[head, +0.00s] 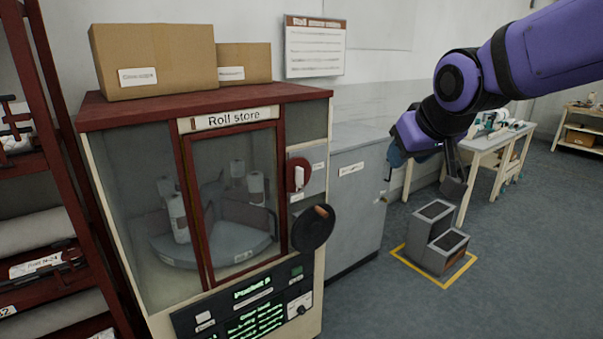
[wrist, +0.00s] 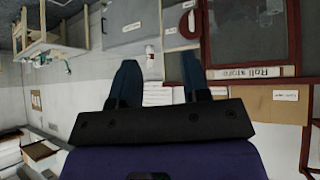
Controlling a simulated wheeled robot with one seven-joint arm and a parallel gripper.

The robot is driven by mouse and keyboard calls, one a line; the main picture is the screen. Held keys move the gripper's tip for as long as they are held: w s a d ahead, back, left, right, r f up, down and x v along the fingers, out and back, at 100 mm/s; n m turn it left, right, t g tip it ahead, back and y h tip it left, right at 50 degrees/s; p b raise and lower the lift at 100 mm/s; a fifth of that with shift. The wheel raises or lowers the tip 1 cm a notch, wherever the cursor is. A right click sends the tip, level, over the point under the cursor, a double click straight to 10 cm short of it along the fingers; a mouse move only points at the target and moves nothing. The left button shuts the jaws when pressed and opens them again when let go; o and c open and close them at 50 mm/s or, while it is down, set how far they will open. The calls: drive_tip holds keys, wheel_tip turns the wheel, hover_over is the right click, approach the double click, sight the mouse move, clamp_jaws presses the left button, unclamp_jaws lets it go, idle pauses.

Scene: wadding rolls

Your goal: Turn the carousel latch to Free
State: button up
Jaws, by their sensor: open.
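The carousel latch looks to be the dark red disc with a white handle (head: 299,176) on the Roll store cabinet's front, right of the glass door. Its white handle stands roughly upright in the head view. Small labels sit near it, too small to read. A red and white part like it shows near the top of the wrist view (wrist: 188,22). My gripper (head: 391,164) is to the right of the cabinet, apart from the latch. In the wrist view its two blue fingers (wrist: 160,68) are spread with nothing between them.
A black disc with a brown knob (head: 313,228) juts out just below the latch. The glass door (head: 234,200) shows white rolls on a carousel (head: 215,245). A grey cabinet (head: 357,205) stands to the right. Grey steps (head: 438,240) stand on the floor, with open floor around them.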

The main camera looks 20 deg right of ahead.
sight(302, 172)
drive_tip(key=w+a+f+n+t+y, duration=0.1)
drive_tip(key=w+f+t, duration=0.25)
drive_tip(key=w, duration=0.85)
drive_tip(key=w+f+n+t+y, duration=0.15)
drive_tip(key=w+f, duration=0.25)
drive_tip(key=w, duration=0.7)
drive_tip(key=w+a+f+n+t+y, duration=0.1)
drive_tip(key=w+a+f+t+y, duration=0.1)
drive_tip(key=w+f, duration=0.4)
drive_tip(key=w+a+f+t+y, duration=0.1)
drive_tip(key=w+f+t+y, duration=0.2)
drive_tip(key=f, duration=0.5)
drive_tip(key=shift+g+h, duration=0.25)
drive_tip(key=shift+g, duration=0.35)
drive_tip(key=x, duration=1.1)
drive_tip(key=shift+w+r, duration=0.2)
drive_tip(key=shift+w, duration=0.05)
drive_tip(key=shift+a, duration=0.1)
drive_tip(key=shift+c, duration=0.2)
clamp_jaws()
